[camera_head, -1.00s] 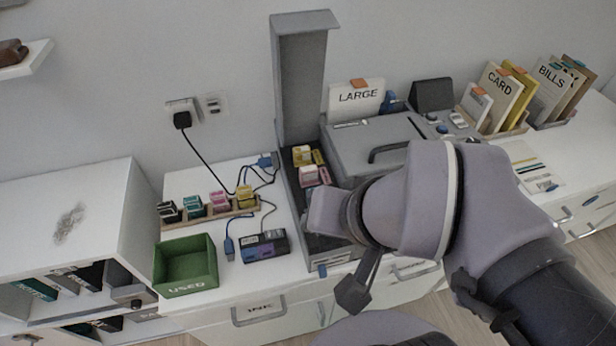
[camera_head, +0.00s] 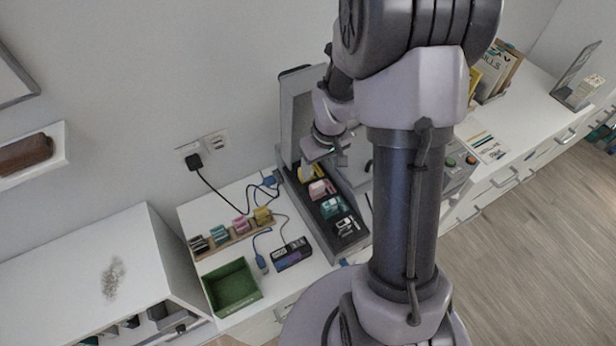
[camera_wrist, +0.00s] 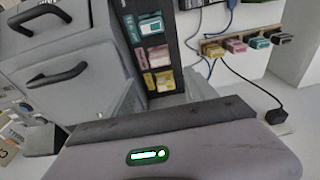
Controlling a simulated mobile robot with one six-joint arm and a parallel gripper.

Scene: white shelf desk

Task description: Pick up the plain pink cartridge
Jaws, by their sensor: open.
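Two pink cartridges show. One pink cartridge (camera_head: 320,189) sits in the dark open tray (camera_head: 351,243), between a yellow cartridge (camera_head: 311,173) and a teal one (camera_head: 332,208); it also shows in the wrist view (camera_wrist: 159,56). Another pink cartridge (camera_head: 241,226) stands in the small wooden rack, also seen in the wrist view (camera_wrist: 235,46). I cannot tell for sure which one is plain. My gripper (camera_head: 324,155) is open, above the back end of the tray, near the yellow cartridge and apart from both pink ones. Its fingertips are hard to make out.
The wooden rack (camera_head: 230,241) holds yellow, teal and black cartridges too. A green bin (camera_head: 232,287) and a small dark box (camera_head: 292,253) stand in front, with cables between. The raised grey lid (camera_head: 297,110) stands behind the tray. My arm hides much of the grey machine.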

